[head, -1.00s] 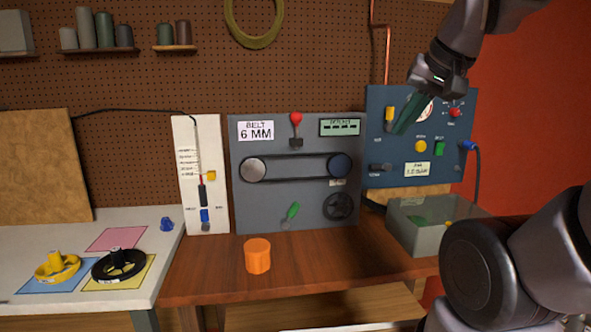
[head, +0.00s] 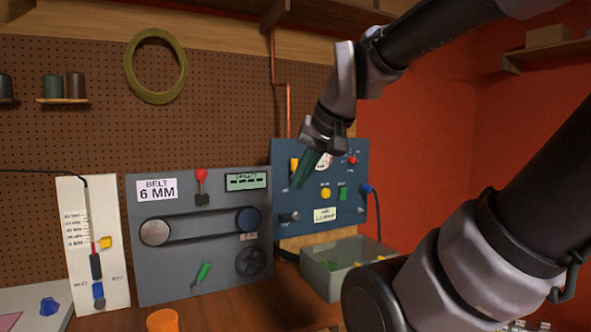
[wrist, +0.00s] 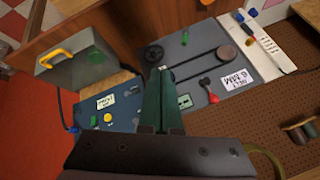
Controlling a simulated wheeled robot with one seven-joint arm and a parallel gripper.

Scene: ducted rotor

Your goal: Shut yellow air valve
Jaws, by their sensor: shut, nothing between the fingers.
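The yellow air valve (head: 294,164) is a small yellow handle at the upper left of the blue panel (head: 350,212), left of a round gauge (head: 323,160). Only part of it shows in the head view, beside my fingers. My gripper (head: 298,186) has dark green fingers, pressed together and empty, pointing down and left in front of the panel. I cannot tell how far they are from the valve. In the wrist view the shut fingers (wrist: 163,70) point towards the grey belt panel; the blue panel (wrist: 118,108) lies to their left, and I cannot make out the valve there.
The grey belt panel (head: 180,272) has a red-knobbed lever (head: 201,176) and a green lever (head: 203,272). A yellow button (head: 325,193) sits below the gauge. A grey bin (head: 335,282) stands below the blue panel, and an orange cylinder (head: 163,321) is on the bench.

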